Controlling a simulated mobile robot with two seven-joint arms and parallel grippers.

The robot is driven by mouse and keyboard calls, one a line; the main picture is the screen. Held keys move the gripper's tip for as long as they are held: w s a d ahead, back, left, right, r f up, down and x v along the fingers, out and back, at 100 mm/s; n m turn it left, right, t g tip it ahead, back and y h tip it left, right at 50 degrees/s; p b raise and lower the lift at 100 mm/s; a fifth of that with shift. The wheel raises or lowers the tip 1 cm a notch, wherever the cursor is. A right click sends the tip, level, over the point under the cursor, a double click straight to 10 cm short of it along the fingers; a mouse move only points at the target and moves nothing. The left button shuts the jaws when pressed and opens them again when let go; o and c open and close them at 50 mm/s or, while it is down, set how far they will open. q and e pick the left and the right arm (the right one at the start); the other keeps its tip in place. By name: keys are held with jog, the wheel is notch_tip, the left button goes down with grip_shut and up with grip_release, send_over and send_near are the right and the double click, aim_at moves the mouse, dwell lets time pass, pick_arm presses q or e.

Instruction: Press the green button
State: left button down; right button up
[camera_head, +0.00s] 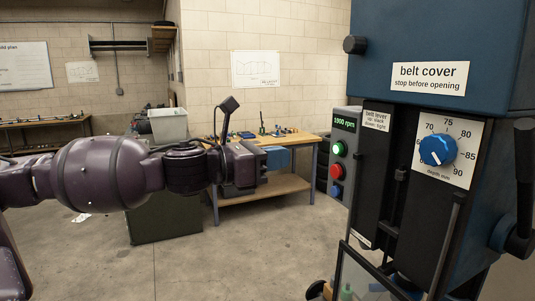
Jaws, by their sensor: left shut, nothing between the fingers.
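The green button (340,148) is lit and sits on a grey control panel (349,196) on the left side of a blue machine. It is above a red button (336,171) and a blue button (335,191), and below a display (345,121) reading 1900 rpm. My left gripper (264,165) comes in from the left and points toward the panel. It is shut and empty, and in the picture it is left of the green button and slightly lower, with a gap between. My right gripper is out of view.
The blue machine (438,40) fills the right side, with a depth dial (437,150) and a black handle (525,180). A wooden workbench (292,139) with small items stands behind my left gripper. A clear guard (365,275) is at lower right. Concrete floor is open in the middle.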

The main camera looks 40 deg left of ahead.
pick_arm(q)
jog(key=shift+p+v, duration=0.35)
jog(key=shift+v, duration=0.55)
dwell(0.3)
